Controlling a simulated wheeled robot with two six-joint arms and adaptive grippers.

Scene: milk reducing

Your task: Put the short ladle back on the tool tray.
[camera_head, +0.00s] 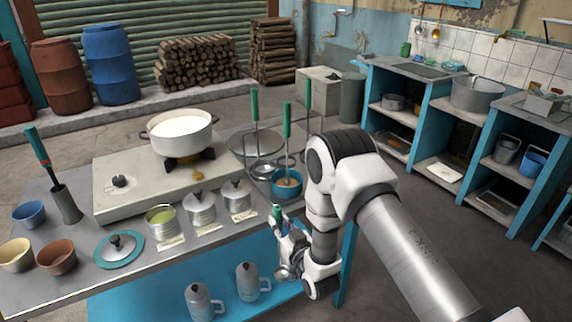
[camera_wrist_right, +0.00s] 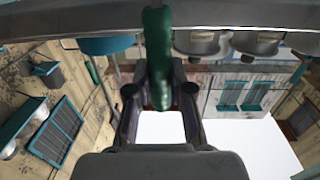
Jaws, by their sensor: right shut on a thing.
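The short ladle (camera_head: 277,213) has a green handle, and a round metal end shows below the gripper. My right gripper (camera_head: 284,231) is shut on its handle, in front of the table's right edge. In the right wrist view the green handle (camera_wrist_right: 157,50) stands between the two dark fingers (camera_wrist_right: 160,100). A round grey metal tray (camera_head: 238,138), which looks like the tool tray, lies at the table's back right, behind the gripper. Long green-handled tools stand over it, and which of them rest on it is unclear. My left gripper is not in view.
A blue bowl (camera_head: 289,190) with a green-handled tool in it stands between my arm and the tray. A white pot (camera_head: 181,134) sits on the stove. Metal jugs (camera_head: 247,284) stand on the lower shelf.

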